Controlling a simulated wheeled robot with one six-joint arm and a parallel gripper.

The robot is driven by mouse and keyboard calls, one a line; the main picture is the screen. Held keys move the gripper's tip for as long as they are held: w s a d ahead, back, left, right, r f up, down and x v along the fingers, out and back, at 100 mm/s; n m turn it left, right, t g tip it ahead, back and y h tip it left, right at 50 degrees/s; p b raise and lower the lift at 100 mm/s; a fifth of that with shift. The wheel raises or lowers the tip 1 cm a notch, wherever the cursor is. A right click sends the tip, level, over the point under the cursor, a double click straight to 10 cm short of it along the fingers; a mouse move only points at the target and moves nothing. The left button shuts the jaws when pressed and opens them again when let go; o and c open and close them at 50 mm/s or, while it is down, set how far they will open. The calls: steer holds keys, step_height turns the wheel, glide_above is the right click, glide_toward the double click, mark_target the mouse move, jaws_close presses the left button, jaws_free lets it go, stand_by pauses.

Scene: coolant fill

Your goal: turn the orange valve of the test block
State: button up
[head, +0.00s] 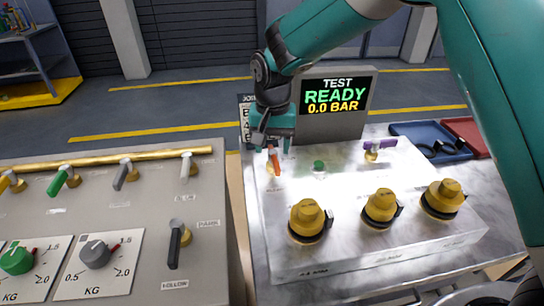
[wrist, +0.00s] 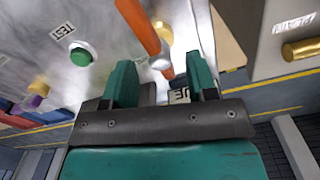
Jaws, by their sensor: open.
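The orange valve's handle (head: 274,161) stands at the back left corner of the pale test block (head: 330,215). In the wrist view the orange handle (wrist: 139,27) runs from the top edge down to the gap between my fingers, beside a brass fitting. My gripper (head: 272,143) is over the valve, with its teal fingers (wrist: 160,78) open on either side of the handle's lower end in the picture. I cannot tell whether either finger touches it. The handle's far end is partly hidden by the gripper in the head view.
A green button (head: 319,166) and a purple-handled valve (head: 381,145) are on the block, with several yellow caps (head: 307,218) in front. The screen (head: 335,97) behind reads TEST READY 0.0 BAR. A console with levers and dials (head: 120,225) stands left, blue (head: 413,130) and red trays right.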

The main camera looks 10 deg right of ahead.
mark_target(273, 151)
steer(key=shift+f, duration=2.2)
steer(key=shift+c, duration=0.4)
steer(key=c, duration=0.8)
steer(key=shift+c, duration=0.2)
